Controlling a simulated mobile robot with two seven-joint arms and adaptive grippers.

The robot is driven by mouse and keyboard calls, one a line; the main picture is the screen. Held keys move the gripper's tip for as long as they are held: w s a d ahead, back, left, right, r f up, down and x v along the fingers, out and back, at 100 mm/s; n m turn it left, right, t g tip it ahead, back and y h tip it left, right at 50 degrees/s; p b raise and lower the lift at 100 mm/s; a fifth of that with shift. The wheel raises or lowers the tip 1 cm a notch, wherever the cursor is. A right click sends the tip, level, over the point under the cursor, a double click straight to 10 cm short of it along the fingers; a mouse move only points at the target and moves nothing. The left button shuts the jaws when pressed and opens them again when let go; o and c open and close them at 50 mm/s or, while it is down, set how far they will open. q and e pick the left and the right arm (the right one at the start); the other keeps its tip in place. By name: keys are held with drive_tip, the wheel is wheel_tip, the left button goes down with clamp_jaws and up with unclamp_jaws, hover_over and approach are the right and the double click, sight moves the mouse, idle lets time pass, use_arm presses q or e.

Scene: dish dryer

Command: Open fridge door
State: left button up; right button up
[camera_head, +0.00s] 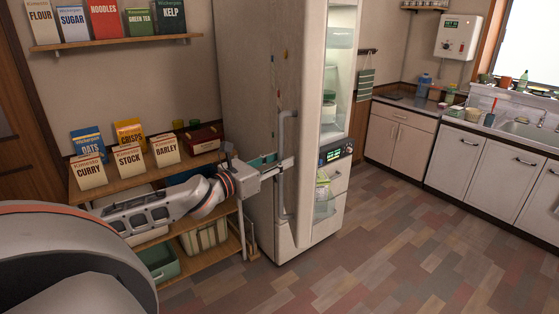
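The fridge (309,180) stands in the middle of the head view. My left gripper (278,163) reaches in from the left and is at the handle's middle. Its fingers overlap the handle in the picture; whether they grip it is too small to tell. My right gripper is out of view.
A wooden shelf unit (110,187) with boxes and a green bin (160,262) stands left of the fridge, close below my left arm. A wall shelf (115,42) holds packets. Cabinets (465,160) and a sink line the right. The floor (400,240) right of the fridge is clear.

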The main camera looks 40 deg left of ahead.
use_arm(q)
drive_tip(key=shift+w+a, duration=0.1)
drive_tip(key=s+a, duration=0.1)
drive_tip(key=s, duration=1.1)
drive_tip(key=shift+a, duration=0.15)
idle(0.7)
